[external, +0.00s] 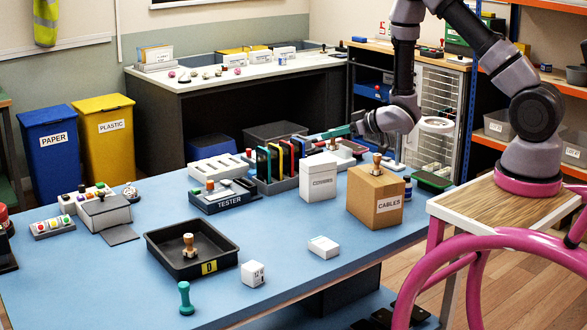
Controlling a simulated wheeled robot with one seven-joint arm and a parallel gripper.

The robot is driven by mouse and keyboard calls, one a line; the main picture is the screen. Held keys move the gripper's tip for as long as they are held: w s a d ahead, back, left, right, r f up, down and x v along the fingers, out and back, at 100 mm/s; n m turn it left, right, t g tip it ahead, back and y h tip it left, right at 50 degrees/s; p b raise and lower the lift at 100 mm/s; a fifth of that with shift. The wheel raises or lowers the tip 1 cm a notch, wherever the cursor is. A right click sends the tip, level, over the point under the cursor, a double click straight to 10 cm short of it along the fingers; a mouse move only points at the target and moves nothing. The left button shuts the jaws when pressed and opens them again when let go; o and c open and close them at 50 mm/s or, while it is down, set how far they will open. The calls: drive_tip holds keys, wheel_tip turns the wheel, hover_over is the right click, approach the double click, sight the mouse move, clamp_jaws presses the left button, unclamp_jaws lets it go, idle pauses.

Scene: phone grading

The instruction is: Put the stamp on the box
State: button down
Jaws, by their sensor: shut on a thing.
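A brown cardboard box labelled CABLES (375,205) stands on the blue table at the right. A wooden-handled stamp (376,165) stands upright on top of it. Another wooden-handled stamp (189,246) stands in the black tray (165,268), and a teal stamp-like piece (186,299) stands at the front edge. My gripper (352,128) is above and behind the box, pointing left, apart from the stamp on it. It is shut on a slim green thing (336,132) held about level; its far end merges with the clutter behind, and I cannot tell what it is.
A white box (318,181) stands left of the cardboard box, beside a rack of upright phones (272,185) and a tester (223,200). Small white boxes (323,247) (253,274) lie nearer the front. The right front of the table is mostly clear.

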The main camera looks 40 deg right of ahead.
sight(335, 144)
drive_tip(key=shift+f, duration=1.65)
drive_tip(key=shift+f, duration=0.1)
drive_tip(key=c, duration=0.7)
unclamp_jaws()
drive_tip(key=shift+o, duration=0.2)
